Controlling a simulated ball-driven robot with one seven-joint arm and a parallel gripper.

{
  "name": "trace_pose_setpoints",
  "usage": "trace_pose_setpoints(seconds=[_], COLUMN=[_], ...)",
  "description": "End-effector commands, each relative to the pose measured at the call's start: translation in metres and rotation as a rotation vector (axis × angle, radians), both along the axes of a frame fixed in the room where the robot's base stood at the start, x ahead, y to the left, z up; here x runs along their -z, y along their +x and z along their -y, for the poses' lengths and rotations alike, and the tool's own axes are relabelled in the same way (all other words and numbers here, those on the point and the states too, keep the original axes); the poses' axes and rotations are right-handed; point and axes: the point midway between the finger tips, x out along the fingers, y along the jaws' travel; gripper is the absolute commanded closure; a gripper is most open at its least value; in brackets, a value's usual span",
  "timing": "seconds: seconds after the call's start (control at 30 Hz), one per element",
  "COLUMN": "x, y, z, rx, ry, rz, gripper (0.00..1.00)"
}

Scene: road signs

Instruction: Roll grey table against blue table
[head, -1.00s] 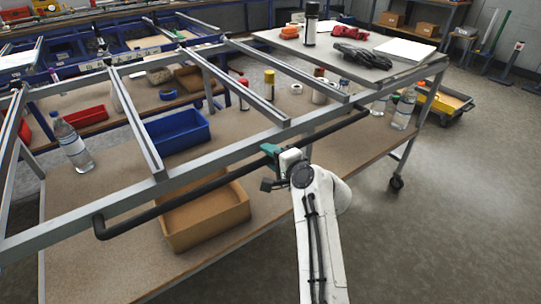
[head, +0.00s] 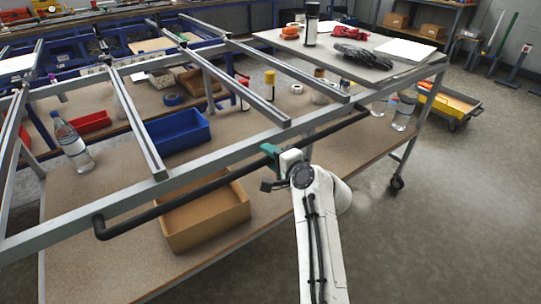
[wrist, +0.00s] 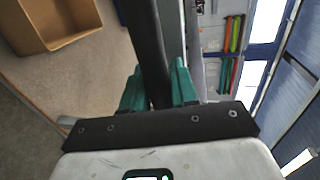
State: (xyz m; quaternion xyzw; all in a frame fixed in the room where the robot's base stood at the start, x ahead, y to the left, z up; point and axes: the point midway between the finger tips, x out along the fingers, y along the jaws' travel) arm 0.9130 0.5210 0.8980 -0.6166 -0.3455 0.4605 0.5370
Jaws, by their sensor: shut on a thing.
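The grey table (head: 225,151) has an open frame of metal bars, a solid top at the right, a brown lower shelf and castors. A black handle bar (head: 200,193) runs along its near side. My gripper (head: 279,157) is shut around this handle, right of its middle. In the wrist view the handle (wrist: 144,35) passes between the green fingers of my gripper (wrist: 157,80). The blue table (head: 70,74), with a blue frame, stands behind the grey table at the upper left. Grey bars partly hide it. I cannot tell whether the two tables touch.
The lower shelf carries a cardboard box (head: 205,215), a blue bin (head: 178,131) and bottles (head: 72,145). Black gloves (head: 362,58) and a dark can (head: 311,25) are on the solid top. A yellow cart (head: 446,101) stands beyond the right end. The right floor is clear.

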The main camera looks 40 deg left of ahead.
Motion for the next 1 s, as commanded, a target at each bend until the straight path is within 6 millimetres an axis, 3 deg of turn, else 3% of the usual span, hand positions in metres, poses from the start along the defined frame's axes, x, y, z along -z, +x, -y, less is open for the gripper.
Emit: trace_pose_setpoints(seconds=[0.03,0.13,0.17,0.33,0.67,1.0], x=[-0.007,-0.007,-0.007,-0.006,-0.003,-0.013], y=[-0.006,-0.006,-0.006,-0.005,-0.003,-0.020], z=[-0.008,-0.008,-0.008,-0.007,0.001,0.044], rx=[-0.017,-0.017,-0.017,-0.014,-0.005,-0.006], ry=[0.008,0.008,0.008,0.006,0.004,0.003], rz=[0.005,0.005,0.005,0.004,0.001,0.002], gripper=[1.00,1.00,0.70,0.55,0.55,0.55])
